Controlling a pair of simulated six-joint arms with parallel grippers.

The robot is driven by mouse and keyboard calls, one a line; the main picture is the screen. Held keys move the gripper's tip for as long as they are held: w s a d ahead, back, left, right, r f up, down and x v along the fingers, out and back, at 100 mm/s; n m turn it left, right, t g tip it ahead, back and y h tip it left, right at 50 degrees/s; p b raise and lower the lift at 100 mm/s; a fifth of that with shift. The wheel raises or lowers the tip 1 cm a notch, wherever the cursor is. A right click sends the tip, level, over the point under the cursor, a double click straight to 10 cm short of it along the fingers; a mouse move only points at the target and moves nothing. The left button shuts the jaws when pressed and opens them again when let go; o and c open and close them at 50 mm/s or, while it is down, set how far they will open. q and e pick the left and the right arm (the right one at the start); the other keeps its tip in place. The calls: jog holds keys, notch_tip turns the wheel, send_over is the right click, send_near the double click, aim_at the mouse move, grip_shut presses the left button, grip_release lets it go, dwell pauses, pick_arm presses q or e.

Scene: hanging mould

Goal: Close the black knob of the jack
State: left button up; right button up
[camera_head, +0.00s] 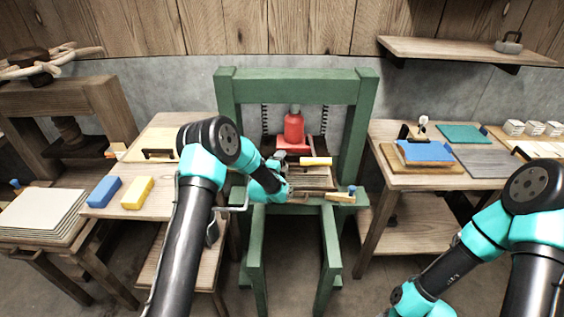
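The red jack (293,128) stands upright inside the green press frame (297,86), on a red plate (294,146) above a stack of flat boards (312,178). I cannot make out its black knob; it is too small or hidden. My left gripper (285,190) is in front of the press, at the left front of the stack, below and in front of the jack. Its fingers are too small and covered to tell open from shut. My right arm reaches down at the lower right, and its gripper does not show clearly at the bottom edge.
A yellow bar (316,161) and a tan-handled piece (340,197) lie at the press front. A left table (150,205) holds a blue block (103,191) and a yellow block (137,192). A right table (385,184) holds a blue pad (425,151).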

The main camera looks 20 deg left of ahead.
pick_arm(q)
jog(key=shift+o, duration=0.9)
jog(key=shift+d, duration=0.1)
jog(key=shift+f, duration=0.1)
